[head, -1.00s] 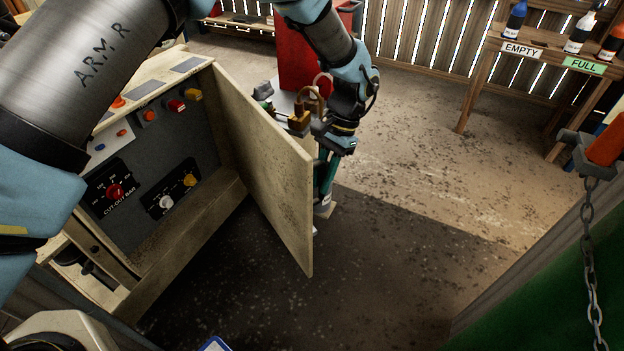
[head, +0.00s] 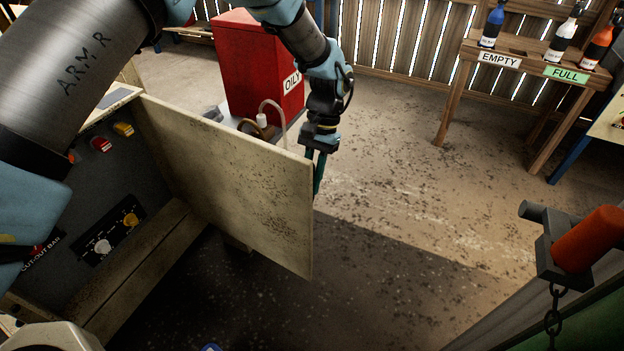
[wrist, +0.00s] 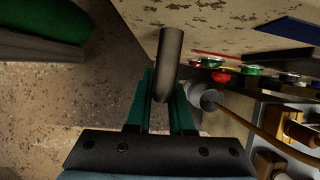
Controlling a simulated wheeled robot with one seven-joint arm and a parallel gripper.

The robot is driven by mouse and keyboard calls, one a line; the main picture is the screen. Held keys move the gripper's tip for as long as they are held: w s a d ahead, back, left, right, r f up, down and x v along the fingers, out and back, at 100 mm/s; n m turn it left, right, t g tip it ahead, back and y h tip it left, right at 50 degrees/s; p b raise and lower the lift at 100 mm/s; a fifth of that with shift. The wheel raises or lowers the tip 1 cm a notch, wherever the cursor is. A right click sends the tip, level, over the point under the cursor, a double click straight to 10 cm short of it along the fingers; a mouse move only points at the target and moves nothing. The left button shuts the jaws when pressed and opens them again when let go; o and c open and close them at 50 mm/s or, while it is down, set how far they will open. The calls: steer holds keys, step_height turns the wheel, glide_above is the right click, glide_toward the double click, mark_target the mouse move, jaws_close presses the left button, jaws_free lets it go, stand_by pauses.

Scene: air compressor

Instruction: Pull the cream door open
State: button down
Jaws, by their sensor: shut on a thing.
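The cream door (head: 235,190) stands swung well out from the control cabinet (head: 60,260), whose panel of knobs and switches shows at the left of the head view. My gripper (head: 318,175) is at the door's outer edge, partly hidden behind it. In the wrist view, the green fingers of my gripper (wrist: 160,95) are shut on a dark rounded handle bar (wrist: 170,62). A worn cream surface (wrist: 210,28) fills the top right of that view. The handle is hidden by the door in the head view.
A red bin marked OILY (head: 258,65) stands behind the door, with a hose and fittings near it. A wooden bottle stand (head: 480,50) is at the upper right. An orange-ended grey fitting with a chain (head: 575,245) is at the right. The middle floor is clear.

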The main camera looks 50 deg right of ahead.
steer(key=shift+s, duration=0.15)
steer(key=c, duration=0.8)
jaws_free()
steer(key=b+v, duration=0.1)
steer(key=v, duration=0.9)
steer(key=shift+r, duration=0.4)
steer(key=shift+d, duration=0.1)
